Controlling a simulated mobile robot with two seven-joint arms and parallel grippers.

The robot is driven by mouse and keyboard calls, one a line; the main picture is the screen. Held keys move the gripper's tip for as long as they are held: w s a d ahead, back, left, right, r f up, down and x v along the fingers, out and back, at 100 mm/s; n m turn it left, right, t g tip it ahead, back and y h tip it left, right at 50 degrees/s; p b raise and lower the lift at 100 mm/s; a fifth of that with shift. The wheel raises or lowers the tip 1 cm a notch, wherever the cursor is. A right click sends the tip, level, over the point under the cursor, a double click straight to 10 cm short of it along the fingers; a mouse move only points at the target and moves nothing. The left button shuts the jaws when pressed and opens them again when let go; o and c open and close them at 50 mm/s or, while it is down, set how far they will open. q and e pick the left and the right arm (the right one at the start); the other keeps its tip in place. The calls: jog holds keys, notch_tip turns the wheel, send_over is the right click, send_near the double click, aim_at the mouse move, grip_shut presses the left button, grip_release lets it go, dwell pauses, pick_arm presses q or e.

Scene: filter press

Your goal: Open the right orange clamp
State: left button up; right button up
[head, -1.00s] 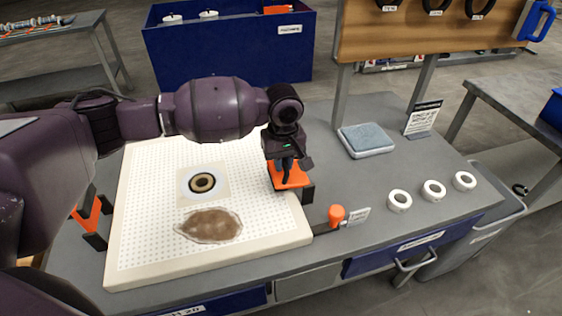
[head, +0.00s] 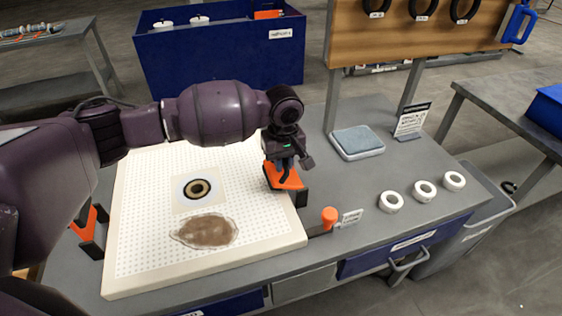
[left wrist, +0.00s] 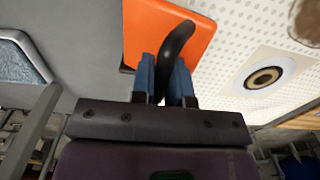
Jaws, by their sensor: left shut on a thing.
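The right orange clamp (head: 287,179) sits at the right edge of the white perforated plate (head: 150,255). In the left wrist view the clamp shows as an orange plate (left wrist: 150,28) with a curved black handle (left wrist: 178,42). My left gripper (head: 284,166) is directly above the clamp. Its blue fingers (left wrist: 168,80) are shut on the black handle. Another orange clamp (head: 90,224) is at the plate's left edge, partly hidden by my arm. My right gripper is not in view.
A brown stain (head: 205,231) and a black-and-tan ring (head: 197,188) are on the plate. An orange knob (head: 329,217) stands right of it. White rings (head: 424,191) and a grey-blue pad (head: 358,141) lie on the grey bench. A pegboard (head: 420,35) stands behind.

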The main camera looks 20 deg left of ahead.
pick_arm(q)
jog(key=shift+w+d+r, duration=0.25)
jog(key=shift+d, duration=0.2)
jog(key=shift+w+d, duration=0.1)
jog(key=shift+d, duration=0.05)
jog(key=shift+w+d+r+p, duration=0.2)
jog(key=shift+w+d+p, duration=0.1)
jog(key=shift+d+p, duration=0.1)
jog(key=shift+w+d, duration=0.2)
jog(key=shift+d, duration=0.05)
